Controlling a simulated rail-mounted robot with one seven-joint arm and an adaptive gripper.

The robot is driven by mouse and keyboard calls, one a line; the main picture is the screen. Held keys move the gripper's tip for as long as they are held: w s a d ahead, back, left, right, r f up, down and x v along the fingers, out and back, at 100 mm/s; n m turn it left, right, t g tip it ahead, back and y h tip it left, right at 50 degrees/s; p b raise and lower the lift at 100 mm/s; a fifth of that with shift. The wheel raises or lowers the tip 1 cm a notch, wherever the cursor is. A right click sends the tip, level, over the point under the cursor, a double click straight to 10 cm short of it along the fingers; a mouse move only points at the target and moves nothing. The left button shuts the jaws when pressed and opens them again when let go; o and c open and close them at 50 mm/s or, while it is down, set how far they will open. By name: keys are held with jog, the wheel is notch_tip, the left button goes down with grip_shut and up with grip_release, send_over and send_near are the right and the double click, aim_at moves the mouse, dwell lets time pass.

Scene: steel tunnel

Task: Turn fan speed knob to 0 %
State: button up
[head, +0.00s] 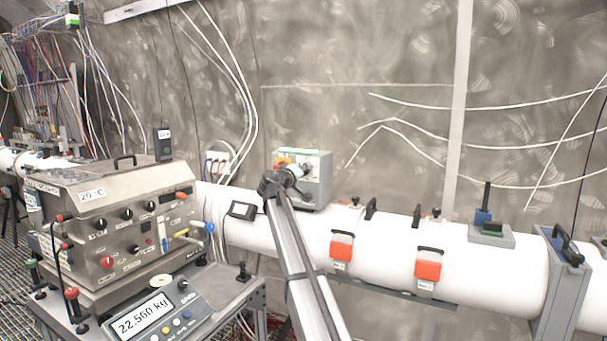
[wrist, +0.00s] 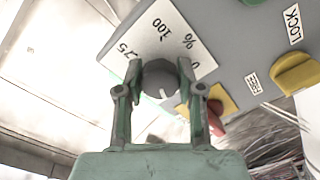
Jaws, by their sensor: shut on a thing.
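The fan speed knob (wrist: 160,80) is a round dark grey knob in the wrist view. It sits on a white scale plate (wrist: 140,45) marked 75, 100, % and 0, which appears rotated. A short white mark on the knob points toward the picture's bottom, slightly right. My gripper (wrist: 159,70) has one finger on each side of the knob and is shut on it. In the head view the grey control box (head: 322,178) stands behind the white pipe, with my gripper (head: 297,171) at its front; the knob is hidden there.
The white pipe (head: 385,245) with orange-tagged clamps runs right. A steel instrument box (head: 110,215) and scale display (head: 145,313) stand left.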

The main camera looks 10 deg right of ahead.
jog(key=n, duration=0.3)
jog(key=shift+r+n+p, duration=0.1)
jog(key=shift+n+p, duration=0.2)
jog(key=shift+n, duration=0.1)
jog(key=n+p, duration=0.1)
jog(key=n, duration=0.2)
jog(key=shift+w+n, duration=0.1)
jog(key=shift+n, duration=0.2)
jog(key=n+p, duration=0.2)
jog(key=n, duration=0.2)
jog(key=shift+n+p, duration=0.85)
jog(key=shift+n, duration=0.45)
jog(key=o, duration=1.1)
jog(key=shift+o, duration=0.2)
jog(key=v, duration=1.2)
